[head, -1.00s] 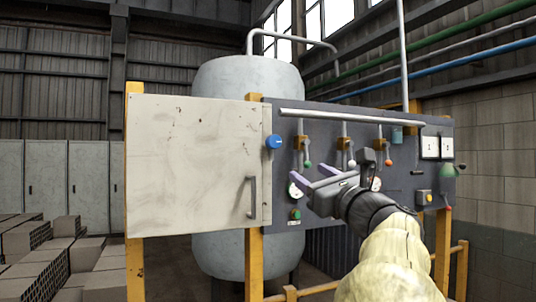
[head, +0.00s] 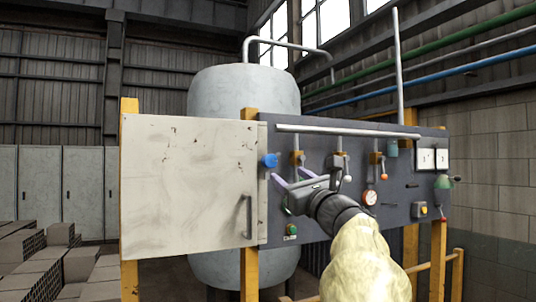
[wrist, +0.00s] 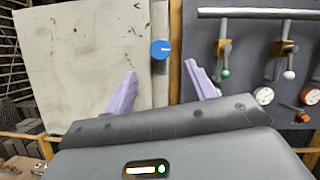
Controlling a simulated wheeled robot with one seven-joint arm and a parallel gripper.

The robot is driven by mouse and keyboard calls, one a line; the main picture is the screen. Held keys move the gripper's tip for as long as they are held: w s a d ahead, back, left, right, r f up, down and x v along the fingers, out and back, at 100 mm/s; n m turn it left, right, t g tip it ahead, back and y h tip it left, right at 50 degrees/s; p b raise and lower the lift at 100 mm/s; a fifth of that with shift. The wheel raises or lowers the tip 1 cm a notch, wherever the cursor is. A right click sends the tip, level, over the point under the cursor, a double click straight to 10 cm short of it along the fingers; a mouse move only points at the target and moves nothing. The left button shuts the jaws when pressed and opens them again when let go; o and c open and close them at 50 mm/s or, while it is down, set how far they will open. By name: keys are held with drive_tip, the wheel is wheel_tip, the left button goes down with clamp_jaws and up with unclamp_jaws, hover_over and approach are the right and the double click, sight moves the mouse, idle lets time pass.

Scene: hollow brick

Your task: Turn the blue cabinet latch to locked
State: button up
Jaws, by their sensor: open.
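The blue cabinet latch (head: 269,160) is a round knob at the right edge of the pale cabinet door (head: 185,185). In the wrist view the latch (wrist: 160,49) shows a thin light mark across its face, close to level. My gripper (head: 277,178) is open and empty, just below and right of the latch in the head view. In the wrist view its two lilac fingers (wrist: 160,78) stand apart, with the latch between and beyond their tips. The fingers do not appear to touch the latch.
A dark panel (head: 400,195) right of the door carries valve levers, gauges and switches. A pale rail (head: 350,131) runs along its top. The door has a grey handle (head: 249,217) below the latch. A yellow post (head: 249,270) stands below.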

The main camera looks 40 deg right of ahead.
sight(271, 161)
drive_tip(key=p+x, duration=0.4)
drive_tip(key=x, duration=0.4)
drive_tip(key=shift+w+r+p, duration=0.15)
drive_tip(key=shift+w+p, duration=0.1)
drive_tip(key=shift+p, duration=0.05)
drive_tip(key=shift+w+d+r, duration=0.1)
drive_tip(key=shift+w, duration=0.45)
drive_tip(key=c, duration=1)
